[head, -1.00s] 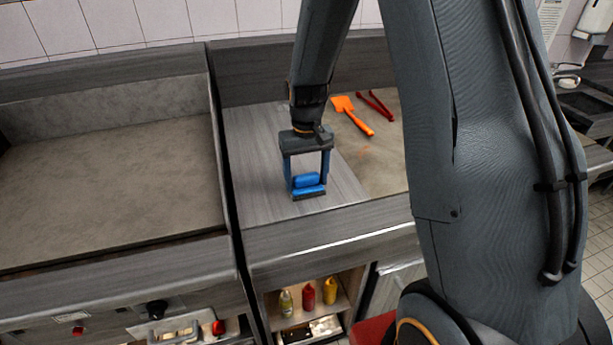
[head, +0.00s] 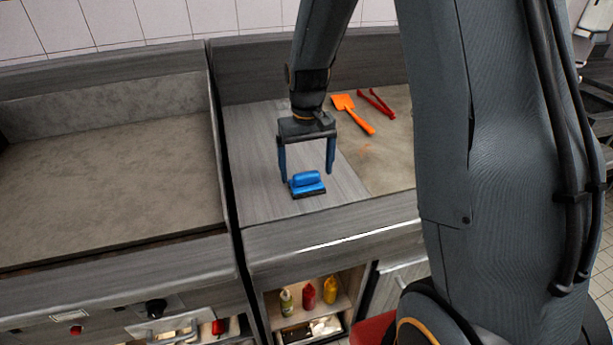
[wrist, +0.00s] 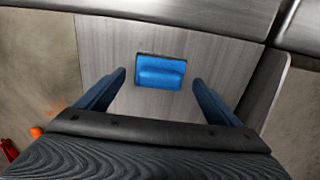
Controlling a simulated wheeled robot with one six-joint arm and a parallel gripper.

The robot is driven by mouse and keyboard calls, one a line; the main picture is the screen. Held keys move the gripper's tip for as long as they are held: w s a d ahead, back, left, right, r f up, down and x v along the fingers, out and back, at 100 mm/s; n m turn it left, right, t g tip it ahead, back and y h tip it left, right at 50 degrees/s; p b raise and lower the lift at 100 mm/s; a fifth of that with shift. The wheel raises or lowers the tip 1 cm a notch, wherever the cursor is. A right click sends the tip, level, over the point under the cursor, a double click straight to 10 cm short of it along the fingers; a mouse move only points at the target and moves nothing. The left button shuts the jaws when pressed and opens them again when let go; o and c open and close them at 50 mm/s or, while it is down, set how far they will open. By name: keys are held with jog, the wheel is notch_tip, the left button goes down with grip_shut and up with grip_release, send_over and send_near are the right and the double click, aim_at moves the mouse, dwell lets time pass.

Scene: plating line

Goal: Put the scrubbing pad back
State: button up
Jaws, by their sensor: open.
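The scrubbing pad (head: 307,184) has a blue handle on a dark base. It lies on the grey wood-grain panel (head: 260,150) of the counter, near its front edge. The pad also shows in the wrist view (wrist: 160,72), ahead of the fingers and between their lines. My gripper (head: 307,178) is open and empty, with one blue finger to either side of the pad's line and above it. In the wrist view the gripper (wrist: 160,80) shows both fingers wide apart, not touching the pad.
An orange spatula (head: 353,114) and red tongs (head: 376,103) lie on the stained surface (head: 390,150) at right. A large flat griddle-like surface (head: 110,160) is at left behind a divider. Bottles (head: 309,296) stand on a shelf below.

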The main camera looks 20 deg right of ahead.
aim_at(307, 174)
notch_tip(307, 174, up, 9)
jog(key=b, duration=0.2)
jog(key=shift+t, duration=0.8)
jog(key=s+f, duration=0.2)
jog(key=s, duration=0.3)
jog(key=s+f, duration=0.2)
jog(key=s, duration=0.4)
jog(key=s+f, duration=0.3)
jog(key=s, duration=0.3)
jog(key=shift+s, duration=0.1)
jog(key=shift+f+b, duration=0.35)
jog(key=shift+b, duration=0.15)
